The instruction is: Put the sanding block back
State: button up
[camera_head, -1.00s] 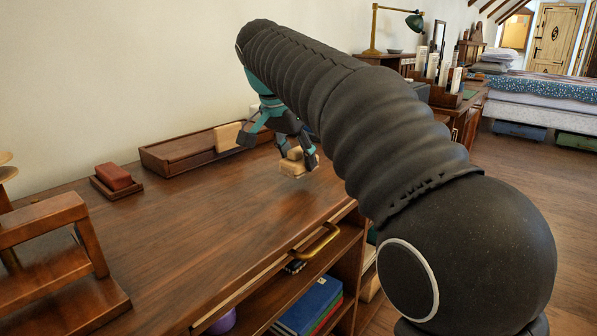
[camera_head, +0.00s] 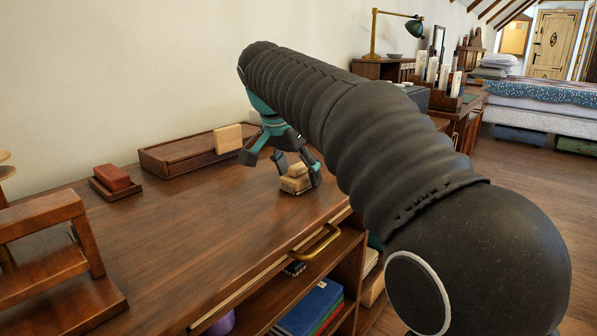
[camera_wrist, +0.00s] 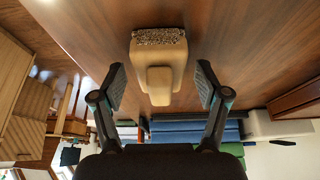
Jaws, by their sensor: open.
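The sanding block (camera_head: 295,182), pale tan with a smaller raised grip, is on the wooden desktop near its front edge. In the wrist view, the block (camera_wrist: 160,50) shows a speckled gritty strip at its far end. My gripper (camera_head: 283,166) is just above and around it in the head view. In the wrist view the two fingers of my gripper (camera_wrist: 160,80) are spread apart, one on each side of the grip, with visible gaps. Part of the block is hidden by a finger in the head view.
A long wooden tray (camera_head: 180,155) lies against the wall, with a light wood block (camera_head: 228,138) upright at its right end. A red block (camera_head: 113,177) sits in a small tray at left. A wooden stand (camera_head: 45,240) is front left. The middle desktop is clear.

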jog(key=p+v, duration=0.4)
jog(key=v, duration=0.8)
jog(key=shift+d+r, duration=0.1)
jog(key=s+d+f+n+y, duration=0.1)
jog(key=s+d+f+n, duration=0.1)
jog(key=s+d+f, duration=0.4)
jog(key=s+d+f+n+y, duration=0.1)
jog(key=s+d+f+n, duration=0.2)
jog(key=s+d, duration=0.35)
jog(key=s+d+f+n+t, duration=0.1)
jog(key=s+d+f, duration=0.2)
jog(key=s+f, duration=0.3)
jog(key=s+d+f+n+t, duration=0.1)
jog(key=s+d+f, duration=0.3)
jog(key=f, duration=0.6)
jog(key=shift+s+n+y, duration=0.3)
jog(key=shift+s+y, duration=0.1)
jog(key=shift+s, duration=0.5)
jog(key=shift+f, duration=0.1)
